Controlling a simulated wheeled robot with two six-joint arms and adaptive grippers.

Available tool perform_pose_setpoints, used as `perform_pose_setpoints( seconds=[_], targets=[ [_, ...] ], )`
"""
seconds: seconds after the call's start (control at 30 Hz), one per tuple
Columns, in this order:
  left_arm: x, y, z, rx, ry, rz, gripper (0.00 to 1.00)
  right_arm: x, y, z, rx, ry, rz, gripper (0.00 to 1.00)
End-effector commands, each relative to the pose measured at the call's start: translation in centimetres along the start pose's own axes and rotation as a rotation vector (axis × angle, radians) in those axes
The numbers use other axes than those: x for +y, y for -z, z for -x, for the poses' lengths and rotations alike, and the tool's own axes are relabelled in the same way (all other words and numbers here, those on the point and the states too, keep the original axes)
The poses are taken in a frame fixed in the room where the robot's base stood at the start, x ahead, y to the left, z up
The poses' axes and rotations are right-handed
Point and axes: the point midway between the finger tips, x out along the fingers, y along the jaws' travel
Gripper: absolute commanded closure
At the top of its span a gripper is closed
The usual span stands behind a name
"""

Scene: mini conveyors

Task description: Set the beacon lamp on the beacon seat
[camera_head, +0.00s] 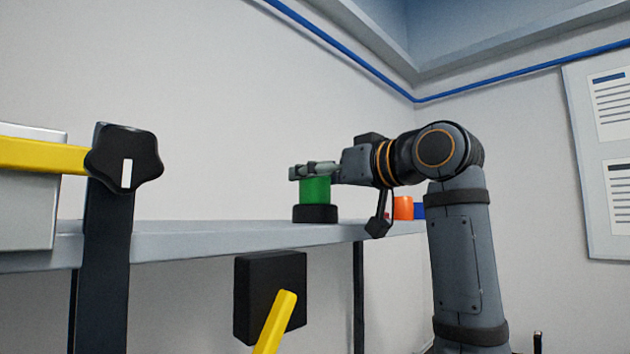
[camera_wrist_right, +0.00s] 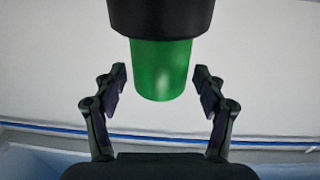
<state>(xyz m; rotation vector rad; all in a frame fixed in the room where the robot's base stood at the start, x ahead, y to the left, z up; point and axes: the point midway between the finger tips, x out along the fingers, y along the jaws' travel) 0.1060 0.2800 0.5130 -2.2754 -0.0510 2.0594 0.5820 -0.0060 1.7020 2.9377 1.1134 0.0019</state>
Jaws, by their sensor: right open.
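I cannot tell whether this base is part of the lamp or the beacon seat; I make out no other seat. My right gripper (camera_head: 305,171) is level at the top of the green part, reaching in from the right. In the right wrist view the green lamp (camera_wrist_right: 160,68) hangs upside down in the picture, between the fingers of the open gripper (camera_wrist_right: 160,80), with gaps on both sides. My left gripper is not in view.
The grey shelf (camera_head: 220,240) runs across the middle. A black post with a star knob (camera_head: 125,158) and yellow bar (camera_head: 40,154) stands at left by a grey box (camera_head: 28,215). An orange thing (camera_head: 403,207) and a blue one (camera_head: 419,211) sit behind my arm. A black box (camera_head: 255,290) is below.

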Motion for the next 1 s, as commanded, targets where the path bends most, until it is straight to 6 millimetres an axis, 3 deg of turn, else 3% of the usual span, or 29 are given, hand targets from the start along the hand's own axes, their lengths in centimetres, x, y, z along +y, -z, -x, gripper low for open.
perform_pose_setpoints(
  seconds=[0.03,0.2,0.43,0.6,1.0],
  targets=[
    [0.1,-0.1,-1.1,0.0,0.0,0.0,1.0,0.1,-0.6,1.1,0.004,-0.005,0.002,0.29],
    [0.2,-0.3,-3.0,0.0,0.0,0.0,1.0,0.2,-0.7,5.5,0.003,-0.007,0.003,0.29],
    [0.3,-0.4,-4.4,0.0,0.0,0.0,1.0,0.1,-0.4,9.8,0.001,-0.004,0.001,0.29],
    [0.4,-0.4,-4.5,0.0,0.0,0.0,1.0,0.0,-0.2,10.9,0.0,-0.002,0.0,0.29],
    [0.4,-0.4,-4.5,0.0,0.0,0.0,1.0,0.0,-0.2,10.8,-0.001,-0.001,-0.001,0.29]
  ],
)
